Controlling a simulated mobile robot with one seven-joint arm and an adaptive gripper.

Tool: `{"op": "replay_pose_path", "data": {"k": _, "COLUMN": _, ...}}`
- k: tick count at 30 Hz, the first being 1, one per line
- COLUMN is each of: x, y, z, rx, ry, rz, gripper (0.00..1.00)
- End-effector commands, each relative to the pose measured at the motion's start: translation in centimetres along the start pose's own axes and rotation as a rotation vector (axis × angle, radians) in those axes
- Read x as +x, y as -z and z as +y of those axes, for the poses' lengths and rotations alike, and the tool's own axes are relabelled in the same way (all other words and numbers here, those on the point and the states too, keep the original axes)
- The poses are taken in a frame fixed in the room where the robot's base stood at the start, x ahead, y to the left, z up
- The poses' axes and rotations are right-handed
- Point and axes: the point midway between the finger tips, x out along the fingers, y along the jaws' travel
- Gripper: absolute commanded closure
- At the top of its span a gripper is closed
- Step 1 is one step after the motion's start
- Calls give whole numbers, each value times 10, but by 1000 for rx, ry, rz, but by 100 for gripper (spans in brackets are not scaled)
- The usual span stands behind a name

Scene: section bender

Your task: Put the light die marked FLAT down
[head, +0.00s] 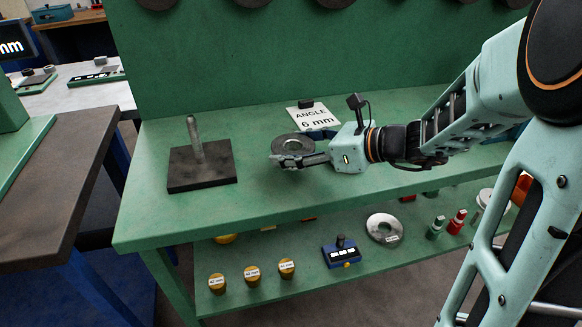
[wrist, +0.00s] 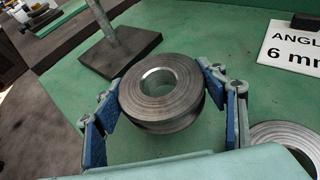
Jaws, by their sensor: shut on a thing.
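My gripper (head: 298,159) is shut on a grey grooved die (head: 293,142), a thick ring with a round hole. In the wrist view, the blue-padded fingers of my gripper (wrist: 161,92) press on both sides of the die (wrist: 145,108). It is held over the green bench top, roughly level; I cannot tell the gap under it. No FLAT mark is readable on it. A dark square plate with an upright grey post (head: 196,146) stands to the left, and the plate also shows beyond the die in the wrist view (wrist: 120,55).
A card reading ANGLE 6 mm (head: 312,116) is behind my gripper. A pale ring (wrist: 288,146) shows at the wrist view's lower right. The bench top (head: 255,185) is clear in front. The lower shelf holds yellow-brown pieces (head: 252,275), a blue block (head: 342,253) and a labelled ring (head: 376,222).

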Motion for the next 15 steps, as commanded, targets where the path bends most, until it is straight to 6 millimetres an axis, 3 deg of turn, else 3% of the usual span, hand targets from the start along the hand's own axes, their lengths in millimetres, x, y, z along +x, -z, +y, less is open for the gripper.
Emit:
{"op": "replay_pose_path", "data": {"k": 5, "x": 6, "y": 4, "z": -2, "rx": -1, "ry": 0, "rz": -2, "gripper": 73}}
{"op": "replay_pose_path", "data": {"k": 15, "x": 24, "y": 35, "z": -5, "rx": -1, "ry": 0, "rz": -2, "gripper": 73}}
